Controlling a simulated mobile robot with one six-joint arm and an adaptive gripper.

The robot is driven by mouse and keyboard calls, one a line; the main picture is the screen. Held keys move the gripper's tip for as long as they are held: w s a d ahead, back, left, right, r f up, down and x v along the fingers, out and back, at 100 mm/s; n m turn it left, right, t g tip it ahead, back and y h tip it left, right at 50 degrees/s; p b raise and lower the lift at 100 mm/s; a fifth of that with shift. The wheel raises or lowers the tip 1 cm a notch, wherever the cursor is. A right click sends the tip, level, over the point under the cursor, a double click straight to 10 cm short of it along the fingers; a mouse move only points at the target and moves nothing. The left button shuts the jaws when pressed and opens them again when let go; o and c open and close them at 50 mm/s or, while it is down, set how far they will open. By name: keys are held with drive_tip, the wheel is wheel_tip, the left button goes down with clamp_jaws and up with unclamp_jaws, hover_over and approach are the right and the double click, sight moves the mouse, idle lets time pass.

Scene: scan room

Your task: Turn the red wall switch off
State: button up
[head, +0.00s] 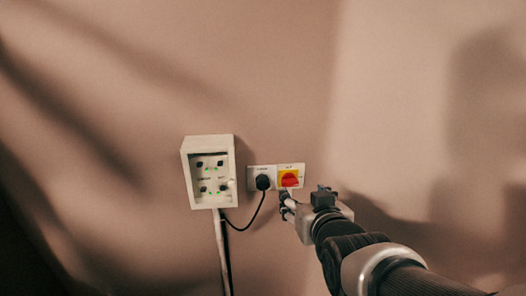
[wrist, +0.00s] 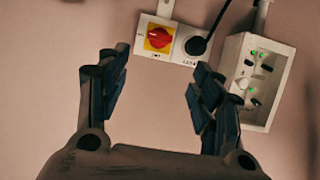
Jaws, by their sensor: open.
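The red wall switch (head: 289,180) is a red rotary knob on a yellow square, set in a white wall plate (head: 265,170). In the wrist view the red knob (wrist: 158,37) shows at the top, left of centre, beyond the fingertips. My gripper (head: 284,201) is just below the switch in the head view. In the wrist view my gripper (wrist: 153,72) is open, with a finger on each side and nothing between them. The fingers appear apart from the knob. The exact gap to the wall is hard to judge.
A black plug (head: 262,182) with a cable (head: 246,222) sits beside the switch on the same plate. A white control box (head: 209,172) with green lights is to its left in the head view, with a conduit (head: 221,250) below. The wall to the right is bare.

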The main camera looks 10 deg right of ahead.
sight(290, 182)
drive_tip(key=p+x, duration=0.3)
drive_tip(key=x, duration=0.9)
drive_tip(key=shift+x, duration=0.85)
drive_tip(key=shift+r, duration=0.1)
drive_tip(key=shift+c, duration=0.5)
drive_tip(key=c, duration=1)
